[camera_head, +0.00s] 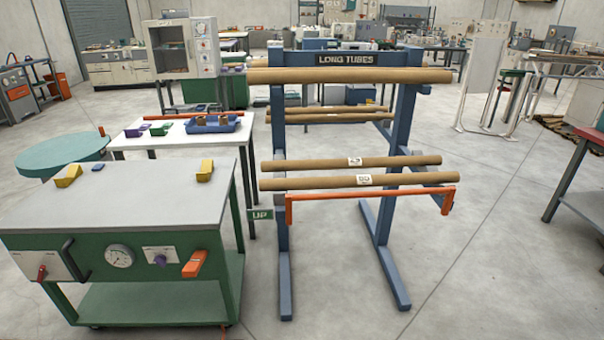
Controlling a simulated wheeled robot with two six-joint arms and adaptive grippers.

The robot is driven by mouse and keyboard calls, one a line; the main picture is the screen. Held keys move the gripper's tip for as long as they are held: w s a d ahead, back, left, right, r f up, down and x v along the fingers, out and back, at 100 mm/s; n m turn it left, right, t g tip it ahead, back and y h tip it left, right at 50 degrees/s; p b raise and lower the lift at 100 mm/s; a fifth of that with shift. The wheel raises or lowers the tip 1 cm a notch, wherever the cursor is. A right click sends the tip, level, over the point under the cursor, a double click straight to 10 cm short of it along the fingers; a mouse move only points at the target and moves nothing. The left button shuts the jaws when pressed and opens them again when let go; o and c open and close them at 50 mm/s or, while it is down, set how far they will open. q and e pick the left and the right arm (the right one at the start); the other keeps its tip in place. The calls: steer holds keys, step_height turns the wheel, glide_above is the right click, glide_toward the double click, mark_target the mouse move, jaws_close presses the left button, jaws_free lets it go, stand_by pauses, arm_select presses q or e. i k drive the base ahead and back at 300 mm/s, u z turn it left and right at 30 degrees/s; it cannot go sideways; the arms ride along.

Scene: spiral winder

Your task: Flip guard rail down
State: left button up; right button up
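The guard rail (370,193) is an orange bar across the front of the blue tube rack (388,150). It runs level just in front of the lower tubes, with a short end hanging down at each side. A green tag (261,214) reading "UP" sits by its left end. Two brown cardboard tubes with white labels, a front one (320,182) and a rear one (310,163), lie on the rack arms behind the rail. Neither of my grippers is in view.
A green machine cart (130,205) with dial and knobs stands at the front left. Behind it is a white table (170,140) with a blue tray (212,124). Long tubes (350,76) lie on the rack's upper arms. The floor right of the rack is clear.

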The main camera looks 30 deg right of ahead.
mark_target(450, 191)
steer(key=u, duration=0.1)
steer(key=i, duration=0.65)
steer(key=z, duration=1.15)
steer(key=i, duration=1.1)
steer(key=z, duration=0.9)
